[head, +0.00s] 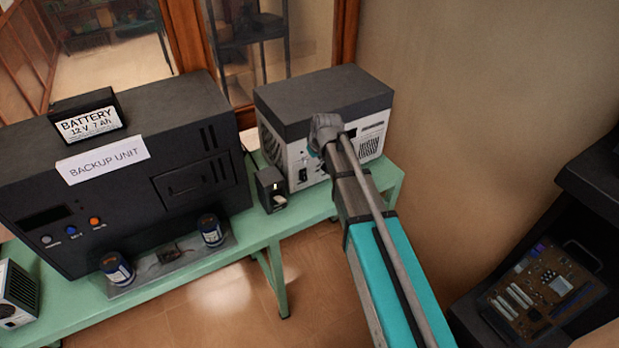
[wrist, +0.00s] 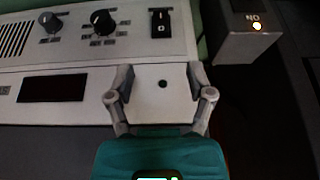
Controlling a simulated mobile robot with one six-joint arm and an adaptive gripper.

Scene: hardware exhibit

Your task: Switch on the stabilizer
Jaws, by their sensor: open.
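The stabilizer appears to be the white-fronted box with a dark grey top (head: 325,98) on the green bench; no name on it is readable. My arm hides part of its front in the head view. The wrist view shows its white panel (wrist: 225,49) close up, with two black knobs (wrist: 103,22), a dark display (wrist: 52,88) and a black rocker switch (wrist: 161,22). I cannot tell the switch's position. My gripper (wrist: 161,72) is open and empty, its fingers apart over the panel on either side of a small dark hole, below the switch in the picture.
A large black backup unit (head: 120,195) fills the bench's left. A circuit board (head: 540,290) lies at far right.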

